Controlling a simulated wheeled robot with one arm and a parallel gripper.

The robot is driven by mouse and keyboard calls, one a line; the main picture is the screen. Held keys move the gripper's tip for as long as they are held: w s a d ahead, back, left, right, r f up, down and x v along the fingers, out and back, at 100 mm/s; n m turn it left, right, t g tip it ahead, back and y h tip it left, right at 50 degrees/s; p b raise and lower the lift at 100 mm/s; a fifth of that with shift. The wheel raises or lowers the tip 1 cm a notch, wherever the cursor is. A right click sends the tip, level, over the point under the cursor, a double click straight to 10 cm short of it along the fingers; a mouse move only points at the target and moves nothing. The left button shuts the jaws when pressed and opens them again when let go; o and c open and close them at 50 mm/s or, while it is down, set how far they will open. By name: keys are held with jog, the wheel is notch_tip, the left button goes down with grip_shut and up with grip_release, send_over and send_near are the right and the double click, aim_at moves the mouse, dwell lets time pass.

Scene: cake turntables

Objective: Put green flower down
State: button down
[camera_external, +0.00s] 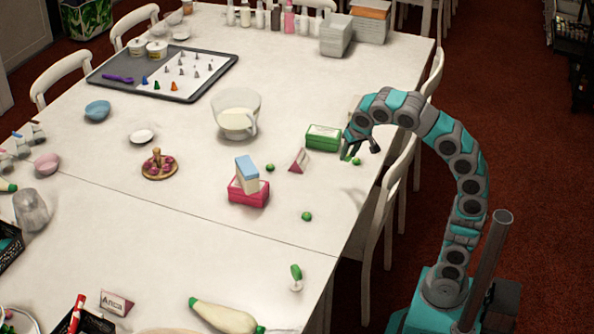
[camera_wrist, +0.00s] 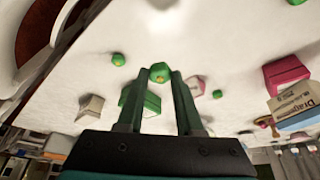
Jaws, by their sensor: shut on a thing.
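A small round green flower (camera_wrist: 160,72) with a yellowish centre sits between the fingertips of my gripper (camera_wrist: 160,76) in the wrist view. My gripper is shut on it, with the fingers on either side. In the external view my gripper (camera_external: 349,155) is low over the right edge of the white table (camera_external: 400,60), beside a green box (camera_external: 323,137). Whether the held flower touches the table is unclear.
A blue-and-white box (camera_external: 246,173) stands on a pink box (camera_external: 249,193) left of my gripper. A glass jug (camera_external: 236,114) and a grey tray (camera_external: 120,79) are farther back. White chairs (camera_external: 385,205) line the right edge. The front-right tabletop has free room.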

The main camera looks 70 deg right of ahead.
jog(key=s+a+f+n+y+b, duration=0.1)
jog(key=a+n, duration=0.2)
jog(key=a, duration=0.8)
jog(key=s+a+f+n+y, duration=0.1)
jog(key=a+n, duration=0.3)
jog(key=a, duration=0.6)
jog(key=s+a+f+n+y+b, duration=0.1)
jog(key=a+n, duration=0.3)
jog(key=a, duration=0.7)
jog(key=shift+s+a+f+t+y+b, duration=0.15)
jog(key=shift+s+a+t+y+b, duration=0.1)
jog(key=shift+s, duration=0.15)
jog(key=shift+s+a+f+t+y+b, duration=0.15)
jog(key=shift+s+y, duration=0.1)
jog(key=shift+s, duration=0.15)
jog(key=s+a+f+n+y, duration=0.1)
jog(key=s+a+n, duration=0.3)
jog(key=s+a, duration=0.5)
send_over(283, 313)
jog(key=s+d, duration=0.1)
jog(key=shift+s+f+y+p, duration=0.15)
jog(key=shift+f+y+p, duration=0.15)
jog(key=shift+f, duration=2.3)
